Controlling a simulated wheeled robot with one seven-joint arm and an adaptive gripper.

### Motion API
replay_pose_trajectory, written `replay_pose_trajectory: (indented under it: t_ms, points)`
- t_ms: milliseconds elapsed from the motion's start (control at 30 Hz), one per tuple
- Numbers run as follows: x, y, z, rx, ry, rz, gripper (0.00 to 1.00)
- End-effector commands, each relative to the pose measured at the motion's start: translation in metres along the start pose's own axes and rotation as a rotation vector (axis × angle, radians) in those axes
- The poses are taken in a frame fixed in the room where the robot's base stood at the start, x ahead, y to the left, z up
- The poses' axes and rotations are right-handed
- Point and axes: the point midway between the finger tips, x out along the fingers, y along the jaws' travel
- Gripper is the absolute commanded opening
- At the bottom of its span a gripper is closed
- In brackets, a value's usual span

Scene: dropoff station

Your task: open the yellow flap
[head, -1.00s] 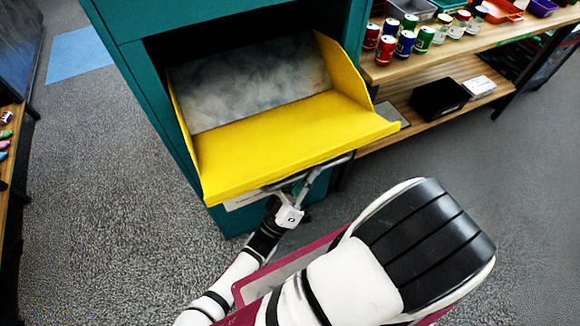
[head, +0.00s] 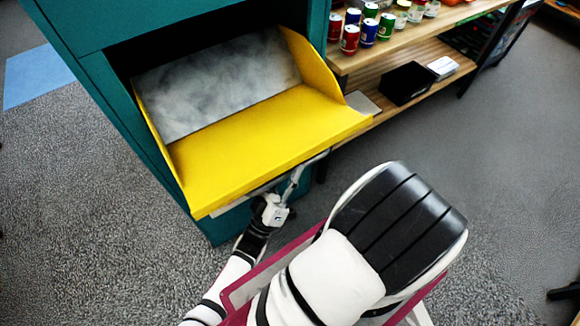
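The yellow flap (head: 250,150) is tilted out from the front of the teal dropoff cabinet (head: 85,60), with its yellow side walls showing. A grey mottled panel (head: 215,85) shows in the opening behind it. My gripper (head: 292,183) is under the front edge of the flap, by a grey bar there that looks like its handle. The flap's lip hides part of the fingertips, and I cannot tell whether they are closed on the bar.
A wooden shelf (head: 440,58) with several cans stands right of the cabinet. A black box (head: 407,83) and a small white box (head: 442,67) are on its lower board. A blue floor patch (head: 35,77) lies at left.

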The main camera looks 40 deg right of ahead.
Motion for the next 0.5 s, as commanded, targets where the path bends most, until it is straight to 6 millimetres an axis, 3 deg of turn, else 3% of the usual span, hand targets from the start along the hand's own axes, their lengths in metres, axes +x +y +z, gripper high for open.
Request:
replay_pose_trajectory:
  t_ms: [167,500]
  points:
    - [-0.008,-0.001,-0.001,0.003,0.003,-0.001,0.35]
    - [-0.057,0.0,-0.001,0.002,0.002,0.0,0.35]
